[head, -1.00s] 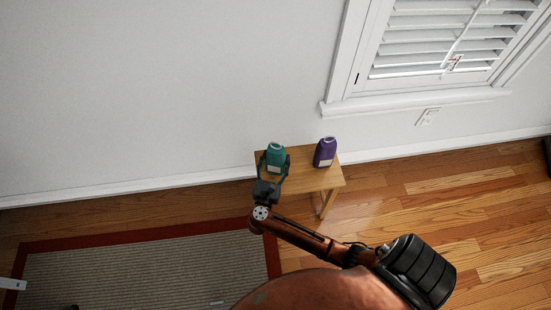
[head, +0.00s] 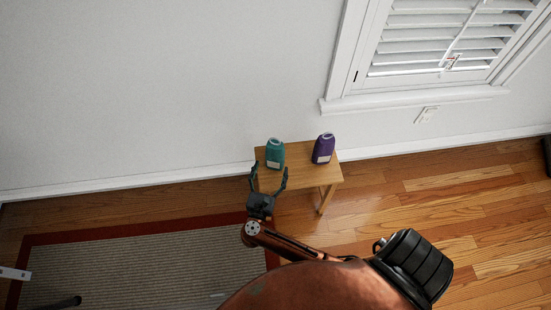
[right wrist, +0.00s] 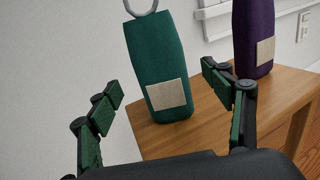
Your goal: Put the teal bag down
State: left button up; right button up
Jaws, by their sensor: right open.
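The teal bag (head: 275,154) stands upright on the left part of a small wooden table (head: 309,173). In the right wrist view the teal bag (right wrist: 157,70) shows a pale label and a ring on top. My right gripper (head: 268,172) is open and empty, just in front of the bag and apart from it. In the right wrist view its two fingers (right wrist: 162,95) are spread wide, with the bag beyond them. My left gripper is not clearly in view.
A purple bag (head: 324,148) stands on the table to the right of the teal one. The white wall (head: 170,90) is close behind the table. A rug with a red border (head: 140,265) lies on the floor at the lower left.

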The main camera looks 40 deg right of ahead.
pick_arm(q)
jog(key=shift+s+a+f, duration=0.15)
jog(key=shift+s+f, duration=0.15)
jog(key=shift+f, duration=0.25)
jog(key=shift+s+a+f, duration=0.15)
jog(key=shift+s+f, duration=0.1)
jog(key=shift+f, duration=0.25)
pick_arm(e)
jog(key=v, duration=0.5)
